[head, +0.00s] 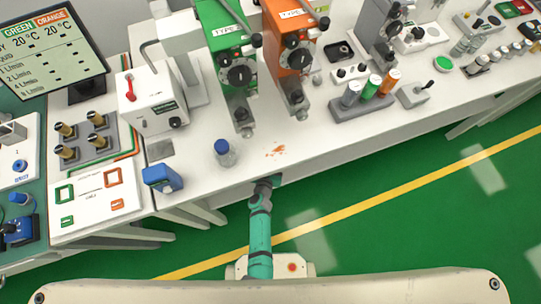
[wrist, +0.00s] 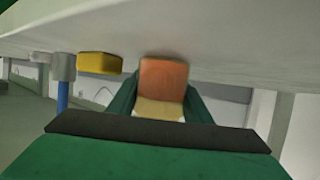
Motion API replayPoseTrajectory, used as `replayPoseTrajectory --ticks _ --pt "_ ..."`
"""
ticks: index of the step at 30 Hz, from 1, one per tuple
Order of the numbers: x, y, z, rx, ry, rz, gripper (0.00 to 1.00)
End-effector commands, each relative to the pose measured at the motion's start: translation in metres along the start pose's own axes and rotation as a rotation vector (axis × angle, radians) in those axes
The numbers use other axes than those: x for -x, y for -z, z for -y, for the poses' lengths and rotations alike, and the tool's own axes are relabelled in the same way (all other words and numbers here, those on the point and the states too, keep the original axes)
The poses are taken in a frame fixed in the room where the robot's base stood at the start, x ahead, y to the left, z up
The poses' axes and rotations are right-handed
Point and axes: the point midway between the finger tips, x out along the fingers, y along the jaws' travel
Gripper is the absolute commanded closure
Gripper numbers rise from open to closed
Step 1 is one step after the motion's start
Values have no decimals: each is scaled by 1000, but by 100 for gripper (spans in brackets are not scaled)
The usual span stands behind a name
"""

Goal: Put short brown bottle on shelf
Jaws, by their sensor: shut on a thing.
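My gripper (wrist: 161,108) is in the wrist view, its dark green fingers on both sides of a short brown bottle (wrist: 162,78). The bottle shows an orange-brown part and a pale tan part, and the fingers are shut on it. Its far end is close to a broad white surface (wrist: 225,55); I cannot tell whether they touch. In the head view my arm reaches to the front edge of the white bench, and the gripper and bottle are hidden there. I cannot make out the shelf for certain.
The white bench (head: 335,137) carries a clear bottle with a blue cap (head: 226,153), a blue block (head: 162,178), and green and orange vaporizers (head: 286,45). A yellow object (wrist: 99,63) and a grey-topped blue post (wrist: 63,90) are left of the held bottle. Green floor (head: 400,220) in front is clear.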

Motion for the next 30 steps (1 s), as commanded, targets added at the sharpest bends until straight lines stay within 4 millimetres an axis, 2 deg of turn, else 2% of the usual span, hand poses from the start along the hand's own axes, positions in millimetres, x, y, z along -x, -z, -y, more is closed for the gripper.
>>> replayPoseTrajectory --ticks 9,10,12,24,30 --pt "-1 -2 0 1 1 1 79" --pt "-1 -3 0 1 1 1 53" --pt "-1 -3 0 0 1 1 36" --pt "1 0 0 -1 -1 0 36" --pt "24 -1 0 -1 0 2 36"
